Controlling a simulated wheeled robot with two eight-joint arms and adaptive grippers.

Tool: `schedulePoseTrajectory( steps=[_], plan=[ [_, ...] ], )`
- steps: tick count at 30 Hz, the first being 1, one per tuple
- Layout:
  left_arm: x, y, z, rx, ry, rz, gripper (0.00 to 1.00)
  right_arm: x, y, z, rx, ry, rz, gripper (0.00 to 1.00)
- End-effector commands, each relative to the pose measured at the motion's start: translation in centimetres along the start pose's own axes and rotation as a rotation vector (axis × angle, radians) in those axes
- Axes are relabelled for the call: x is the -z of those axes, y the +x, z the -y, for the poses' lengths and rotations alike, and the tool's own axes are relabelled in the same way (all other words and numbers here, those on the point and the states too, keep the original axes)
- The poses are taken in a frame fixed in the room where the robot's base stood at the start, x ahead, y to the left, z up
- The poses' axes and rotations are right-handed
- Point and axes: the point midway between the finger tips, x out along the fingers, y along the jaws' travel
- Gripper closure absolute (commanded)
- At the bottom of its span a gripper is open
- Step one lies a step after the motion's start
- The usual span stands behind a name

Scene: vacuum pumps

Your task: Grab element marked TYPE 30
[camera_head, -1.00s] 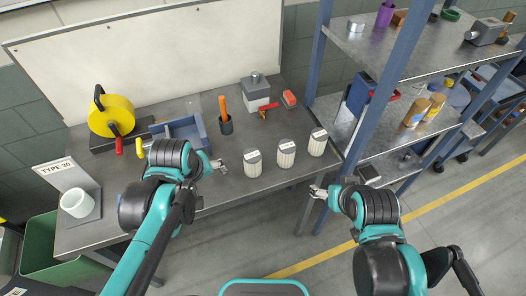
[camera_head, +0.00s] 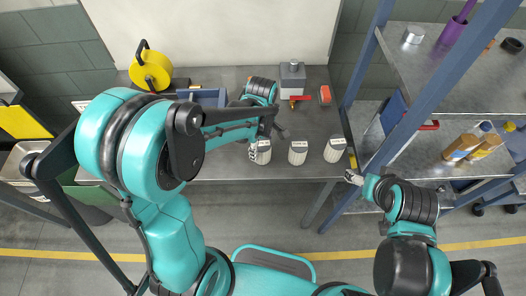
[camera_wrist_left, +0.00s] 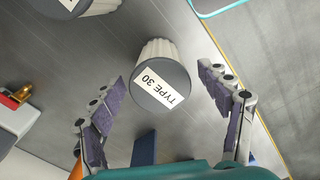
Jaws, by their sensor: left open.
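The element marked TYPE 30 (camera_wrist_left: 162,82) is a ribbed white cylinder with a grey top and a white label. In the left wrist view it lies between the two spread fingers of my left gripper (camera_wrist_left: 174,72), with gaps on both sides. In the head view my left gripper (camera_head: 268,142) is at the leftmost cylinder (camera_head: 263,157) of a row of three. A second cylinder (camera_head: 298,153) and a third cylinder (camera_head: 334,150) stand to its right; their labels are too small to read there. My right gripper (camera_head: 354,177) is beyond the table's right front corner; its jaw state is unclear.
A blue tray (camera_head: 209,97) and yellow reel (camera_head: 150,70) stand at the back left. Metal shelves (camera_head: 455,85) rise at the right. My left arm hides much of the table's left side.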

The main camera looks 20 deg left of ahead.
Motion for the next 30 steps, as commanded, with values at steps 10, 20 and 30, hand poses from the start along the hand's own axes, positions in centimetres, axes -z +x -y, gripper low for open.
schedulePoseTrajectory(
  steps=[10,20,30],
  plan=[
    [-0.1,2.9,0.0,-0.001,0.001,0.000,0.23,-0.6,0.8,0.0,0.000,0.000,0.000,0.24],
    [-0.1,2.8,0.0,-0.001,0.001,0.000,0.79,-0.5,0.8,0.0,0.000,0.000,0.000,0.24],
    [-0.1,2.7,0.0,-0.001,0.001,0.000,0.80,-0.5,0.7,0.0,0.000,0.000,0.000,0.24]
  ],
)
